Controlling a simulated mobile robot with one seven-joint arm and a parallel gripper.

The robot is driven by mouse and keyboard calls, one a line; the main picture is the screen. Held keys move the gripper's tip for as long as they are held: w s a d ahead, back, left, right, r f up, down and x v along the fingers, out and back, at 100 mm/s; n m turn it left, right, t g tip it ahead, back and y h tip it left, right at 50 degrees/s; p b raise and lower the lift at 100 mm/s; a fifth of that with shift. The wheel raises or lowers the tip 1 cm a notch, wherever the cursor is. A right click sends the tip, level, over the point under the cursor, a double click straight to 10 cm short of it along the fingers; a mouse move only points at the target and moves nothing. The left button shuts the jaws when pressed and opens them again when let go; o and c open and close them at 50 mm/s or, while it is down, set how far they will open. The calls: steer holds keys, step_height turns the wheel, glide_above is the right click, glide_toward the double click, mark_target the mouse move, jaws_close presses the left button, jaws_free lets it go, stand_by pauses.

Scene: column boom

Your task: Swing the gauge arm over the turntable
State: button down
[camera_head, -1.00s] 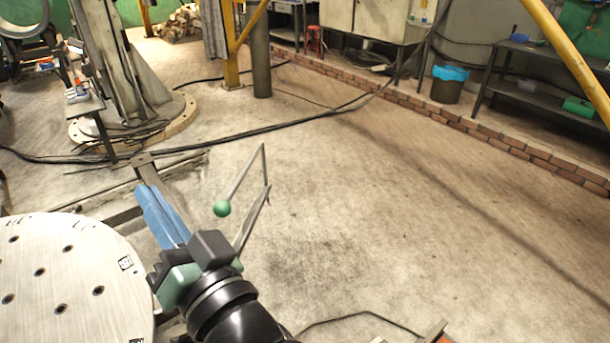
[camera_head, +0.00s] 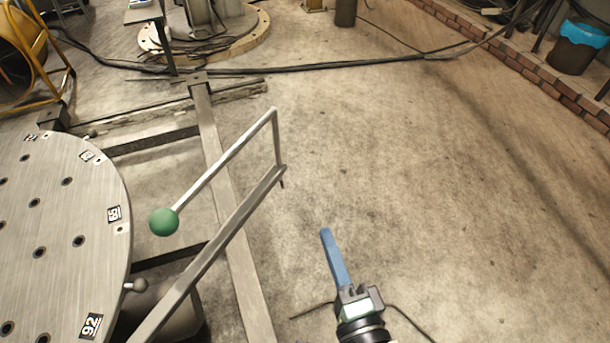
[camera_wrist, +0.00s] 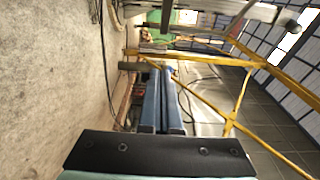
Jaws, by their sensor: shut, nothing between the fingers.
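The turntable (camera_head: 60,225) is a round grey metal plate with holes and number tags, at the left of the head view. The gauge arm (camera_head: 215,250) is a slim metal bar rising from the bottom to the plate's right. From its outer end a thin rod bends back to a green ball knob (camera_head: 164,222), which appears just off the plate's right edge. My gripper (camera_head: 327,235) is at the lower right, apart from the arm and on its right side. Its blue fingers are together and empty; they also show in the wrist view (camera_wrist: 163,72).
A metal floor beam (camera_head: 222,160) runs past the turntable's right side. A small ball-ended lever (camera_head: 136,285) sticks out at the plate's rim. Black cables (camera_head: 300,69) cross the floor behind. Open concrete floor (camera_head: 420,170) lies right of the gauge arm.

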steer(key=shift+s+a, duration=0.1)
steer(key=p, duration=0.2)
glide_toward(285, 171)
steer(key=w+d, duration=0.2)
steer(key=w, duration=0.1)
steer(key=shift+w+a+p, duration=0.4)
steer(key=shift+w+a, duration=1.05)
steer(key=shift+a, duration=0.1)
steer(key=shift+a, duration=0.1)
